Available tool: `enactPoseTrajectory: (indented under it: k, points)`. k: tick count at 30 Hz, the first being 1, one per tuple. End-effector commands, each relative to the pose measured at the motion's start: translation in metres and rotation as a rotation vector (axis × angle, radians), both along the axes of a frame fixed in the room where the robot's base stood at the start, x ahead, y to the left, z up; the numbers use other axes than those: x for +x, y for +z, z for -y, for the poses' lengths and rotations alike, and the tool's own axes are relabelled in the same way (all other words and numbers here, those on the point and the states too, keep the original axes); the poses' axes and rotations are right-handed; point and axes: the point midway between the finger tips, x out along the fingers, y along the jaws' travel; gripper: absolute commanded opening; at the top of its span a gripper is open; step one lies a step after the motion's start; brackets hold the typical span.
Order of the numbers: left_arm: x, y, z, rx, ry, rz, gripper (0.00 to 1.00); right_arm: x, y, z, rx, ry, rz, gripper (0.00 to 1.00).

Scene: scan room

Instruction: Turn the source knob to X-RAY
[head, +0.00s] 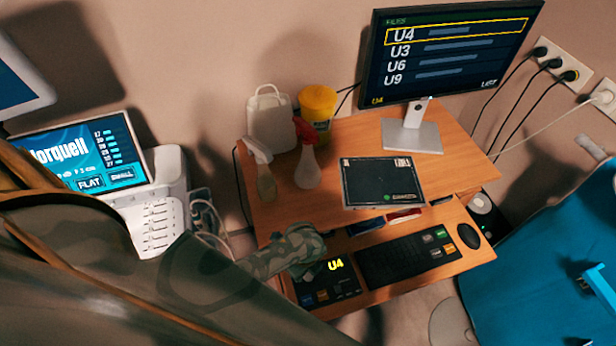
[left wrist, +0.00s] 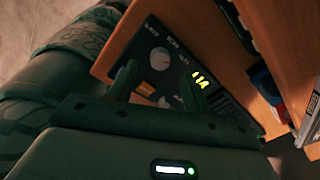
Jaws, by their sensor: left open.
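A dark control box (head: 340,285) with a yellow "U4" display lies at the front left of the desk's lower shelf. In the left wrist view, the box (left wrist: 142,50) shows a round pale knob (left wrist: 160,59) with small white lettering around it. I cannot tell where the knob points. My left gripper (left wrist: 157,82) is open, with its two dark fingers reaching over the box near the knob. No grip on the knob shows. In the head view my left arm covers the box's left part, and the knob is hidden. My right gripper is not in view.
A keyboard (head: 408,258) and a mouse (head: 468,236) lie right of the box. On the upper shelf stand a monitor (head: 450,50), a dark tablet (head: 383,182), and spray bottles (head: 307,165). A blue couch (head: 540,270) is at the right.

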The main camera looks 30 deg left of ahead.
Motion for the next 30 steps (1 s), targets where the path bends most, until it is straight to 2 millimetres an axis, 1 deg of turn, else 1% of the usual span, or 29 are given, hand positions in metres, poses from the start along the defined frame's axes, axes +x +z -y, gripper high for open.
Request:
enactPoseTrajectory:
  k: [1, 3, 6, 10, 18, 19, 20, 21, 23, 24, 30]
  points:
    - [0.0, -0.016, 0.0, 0.0, 0.0, -0.002, 0.5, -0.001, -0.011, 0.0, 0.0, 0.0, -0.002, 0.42]
    - [0.001, -0.026, 0.0, 0.0, 0.0, -0.001, 0.5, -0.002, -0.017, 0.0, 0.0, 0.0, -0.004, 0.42]
    - [0.002, -0.038, 0.0, 0.0, 0.001, 0.0, 0.5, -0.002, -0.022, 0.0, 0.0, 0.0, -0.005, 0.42]
    - [0.002, -0.044, 0.0, 0.001, -0.001, 0.0, 0.5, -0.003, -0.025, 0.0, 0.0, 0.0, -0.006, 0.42]
    - [0.002, -0.044, 0.0, 0.001, 0.0, 0.002, 0.5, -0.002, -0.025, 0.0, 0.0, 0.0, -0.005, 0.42]
    - [0.002, -0.043, 0.0, 0.001, 0.0, 0.002, 0.44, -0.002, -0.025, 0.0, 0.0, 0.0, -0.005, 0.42]
    - [0.002, -0.044, 0.0, 0.001, 0.0, 0.001, 0.36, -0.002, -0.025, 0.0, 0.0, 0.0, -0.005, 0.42]
    - [0.002, -0.044, 0.0, 0.001, 0.0, 0.001, 0.25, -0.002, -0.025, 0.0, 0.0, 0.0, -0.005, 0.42]
    - [0.002, -0.044, 0.0, 0.001, 0.0, 0.001, 0.08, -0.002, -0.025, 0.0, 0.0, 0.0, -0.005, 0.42]
    - [0.002, -0.044, 0.0, 0.0, 0.0, 0.001, 0.05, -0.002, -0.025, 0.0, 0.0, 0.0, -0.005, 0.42]
    - [0.002, -0.043, 0.0, 0.0, 0.007, 0.001, 0.05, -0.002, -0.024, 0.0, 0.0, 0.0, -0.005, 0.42]
